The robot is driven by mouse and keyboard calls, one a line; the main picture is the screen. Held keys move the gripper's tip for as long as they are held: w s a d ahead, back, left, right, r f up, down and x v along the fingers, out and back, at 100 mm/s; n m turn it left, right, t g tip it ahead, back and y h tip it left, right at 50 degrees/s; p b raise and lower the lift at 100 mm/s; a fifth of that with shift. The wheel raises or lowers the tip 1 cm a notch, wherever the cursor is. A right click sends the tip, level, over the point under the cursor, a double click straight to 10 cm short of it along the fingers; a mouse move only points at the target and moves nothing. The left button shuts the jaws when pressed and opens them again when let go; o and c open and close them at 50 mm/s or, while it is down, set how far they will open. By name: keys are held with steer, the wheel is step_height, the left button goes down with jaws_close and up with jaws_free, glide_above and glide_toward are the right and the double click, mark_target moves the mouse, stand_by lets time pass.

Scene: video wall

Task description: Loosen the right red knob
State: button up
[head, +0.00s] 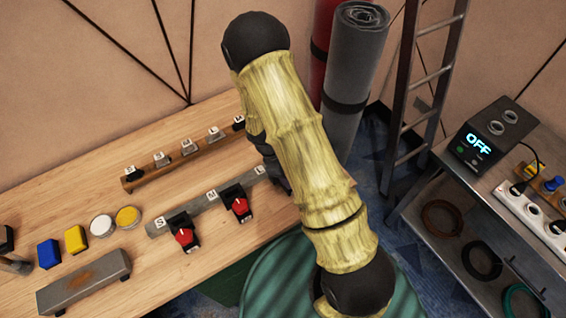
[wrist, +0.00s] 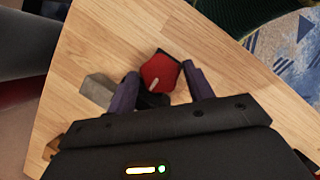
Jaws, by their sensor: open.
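A red knob (wrist: 160,70) with a pale pointer mark sits between the two spread fingers of my gripper (wrist: 162,78) in the wrist view. The fingers stand on either side of it; whether they touch it I cannot tell. In the head view two red knobs show on a grey bar (head: 163,229): a left one (head: 184,237) and one nearer the middle (head: 240,206). The right end of the bar, and any knob there, is hidden behind my arm. Dark parts of my gripper (head: 272,165) show there, mostly hidden.
A wooden rail with labelled switches (head: 190,147) runs behind the bar. Blue and yellow blocks (head: 76,239), round buttons (head: 102,226) and a grey block (head: 84,283) lie left on the wooden table. A ladder (head: 425,90) and a shelf with an "OFF" device (head: 490,135) stand right.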

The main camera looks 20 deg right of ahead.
steer(key=b+v, duration=0.1)
steer(key=v, duration=1.6)
steer(key=shift+b, duration=0.35)
steer(key=shift+d+r, duration=0.1)
steer(key=shift+r, duration=0.05)
steer(key=s+d+r+m+t+y, duration=0.2)
steer(key=s+d+m, duration=0.1)
steer(key=s+m, duration=0.2)
steer(key=s+d+r+m+t+y, duration=0.2)
steer(key=s+d+r+m, duration=0.1)
steer(key=s+m, duration=0.3)
steer(key=shift+d+m+t, duration=0.25)
steer(key=shift+m+t, duration=0.05)
steer(key=shift+m, duration=0.6)
steer(key=shift+s, duration=0.15)
steer(key=shift+c, duration=0.4)
